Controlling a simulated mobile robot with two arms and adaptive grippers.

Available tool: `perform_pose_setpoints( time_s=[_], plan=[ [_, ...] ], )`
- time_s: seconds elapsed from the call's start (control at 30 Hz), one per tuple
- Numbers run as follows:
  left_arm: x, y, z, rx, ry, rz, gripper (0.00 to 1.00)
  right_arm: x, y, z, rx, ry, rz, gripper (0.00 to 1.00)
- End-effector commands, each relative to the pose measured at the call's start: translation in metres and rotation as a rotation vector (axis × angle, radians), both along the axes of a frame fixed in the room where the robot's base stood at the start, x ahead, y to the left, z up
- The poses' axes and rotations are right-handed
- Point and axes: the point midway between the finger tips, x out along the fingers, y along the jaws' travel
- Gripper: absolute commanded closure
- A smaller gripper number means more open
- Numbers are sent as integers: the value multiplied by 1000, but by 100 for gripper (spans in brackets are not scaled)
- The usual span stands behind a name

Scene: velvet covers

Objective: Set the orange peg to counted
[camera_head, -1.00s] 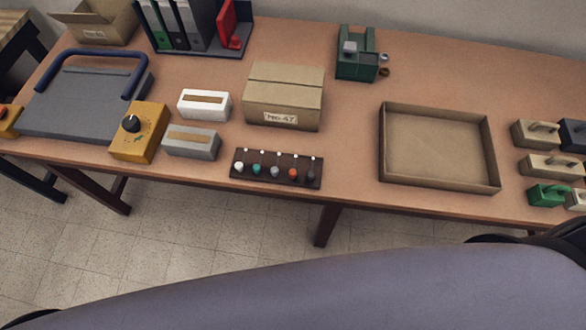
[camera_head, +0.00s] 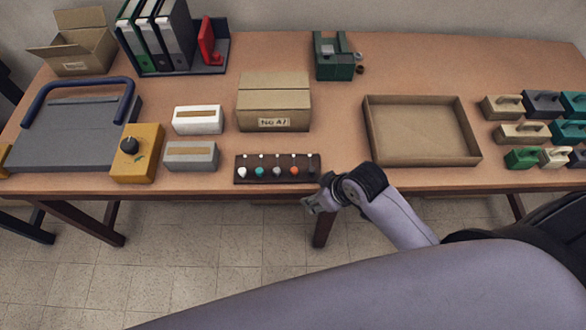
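The orange peg (camera_head: 294,171) stands in the dark peg board (camera_head: 277,180) near the table's front edge. It is in a row at the board's front with a white peg (camera_head: 242,172), a teal peg (camera_head: 259,171), a grey peg (camera_head: 277,171) and a dark peg (camera_head: 311,171). Small white marks line the board's back edge; I cannot read any label for counted. My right gripper (camera_head: 309,204) is just off the table's front edge, below the board's right end and apart from the pegs. Its fingers are too small to tell open from shut. My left gripper is not in view.
Left of the board are a grey slotted box (camera_head: 191,163), a white slotted box (camera_head: 198,127) and a yellow dial box (camera_head: 138,168). A closed carton (camera_head: 274,95) stands behind. An open tray (camera_head: 470,155) is to the right, with bare table between it and the carton.

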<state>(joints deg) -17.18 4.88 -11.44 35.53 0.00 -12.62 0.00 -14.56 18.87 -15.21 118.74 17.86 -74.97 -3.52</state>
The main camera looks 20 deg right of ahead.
Motion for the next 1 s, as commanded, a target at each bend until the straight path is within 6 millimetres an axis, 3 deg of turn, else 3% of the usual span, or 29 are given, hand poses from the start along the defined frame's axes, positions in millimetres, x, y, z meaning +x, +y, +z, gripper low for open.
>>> perform_pose_setpoints(
  time_s=[0.03,0.3,0.5,0.6,0.77,1.0],
  plan=[
    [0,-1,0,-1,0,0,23,17,0,16,-2,-30,52,63],
    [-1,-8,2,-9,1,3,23,56,7,101,-4,-88,376,63],
    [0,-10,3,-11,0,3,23,63,-17,158,-46,-50,572,63],
    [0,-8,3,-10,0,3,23,62,-28,175,-56,-28,615,63],
    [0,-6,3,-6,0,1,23,59,-34,185,-56,-8,639,63],
    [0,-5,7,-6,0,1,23,62,-23,157,-50,-3,643,63]
  ],
)
